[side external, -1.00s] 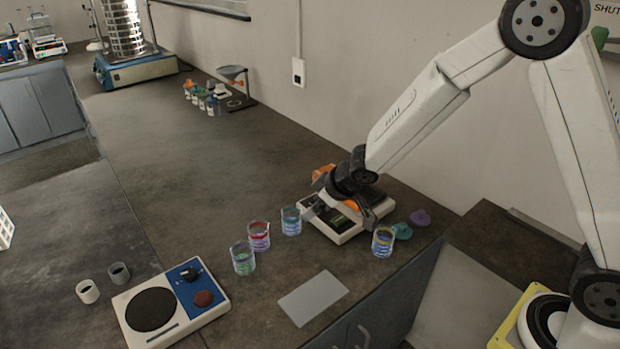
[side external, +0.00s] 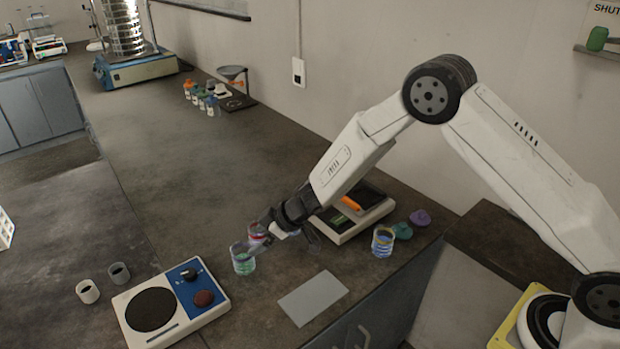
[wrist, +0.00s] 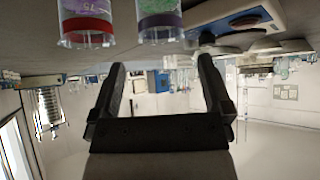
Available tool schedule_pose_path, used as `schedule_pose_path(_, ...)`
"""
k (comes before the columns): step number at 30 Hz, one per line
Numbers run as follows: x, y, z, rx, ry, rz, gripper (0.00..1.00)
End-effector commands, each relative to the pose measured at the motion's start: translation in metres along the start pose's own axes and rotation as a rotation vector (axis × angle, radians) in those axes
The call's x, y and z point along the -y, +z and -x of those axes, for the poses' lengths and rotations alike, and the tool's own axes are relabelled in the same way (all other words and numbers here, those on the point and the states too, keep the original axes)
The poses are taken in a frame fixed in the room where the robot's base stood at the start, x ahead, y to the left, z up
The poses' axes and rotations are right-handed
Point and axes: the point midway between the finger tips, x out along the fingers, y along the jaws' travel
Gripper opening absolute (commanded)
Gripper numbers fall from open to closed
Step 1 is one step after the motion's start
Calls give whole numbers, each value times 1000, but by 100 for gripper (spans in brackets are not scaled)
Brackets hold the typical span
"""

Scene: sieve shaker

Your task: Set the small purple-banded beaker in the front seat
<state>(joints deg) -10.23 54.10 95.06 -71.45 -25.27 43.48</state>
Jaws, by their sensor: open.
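The purple-banded beaker (wrist: 160,22) is at the top of the wrist view, with green print, beyond my fingertips. The wrist view shows the room upside down. In the side view it appears to be the beaker with green contents (side external: 243,262), upright on the bench. A red-banded beaker (wrist: 86,24) stands beside it; in the side view it is partly hidden by my gripper. My gripper (wrist: 161,65) is open, with nothing between its fingers. In the side view my gripper (side external: 283,244) is low over the bench beside these beakers. I cannot tell which place is the front seat.
A white device (side external: 352,228) with an orange item stands behind my gripper, with a blue-yellow beaker (side external: 383,243) at its right. A grey plate (side external: 312,298) lies in front. A hotplate-like unit (side external: 172,308) and two small cups (side external: 88,292) are at front left.

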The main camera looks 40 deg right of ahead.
Motion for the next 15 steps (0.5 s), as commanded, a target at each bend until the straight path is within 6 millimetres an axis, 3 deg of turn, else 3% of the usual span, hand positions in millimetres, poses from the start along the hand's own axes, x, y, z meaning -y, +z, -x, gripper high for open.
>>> schedule_pose_path(9, 0, 1, -21, 1, 1, 0, 100)
schedule_pose_path(15, 0, 0, -23, 0, 1, 0, 100)
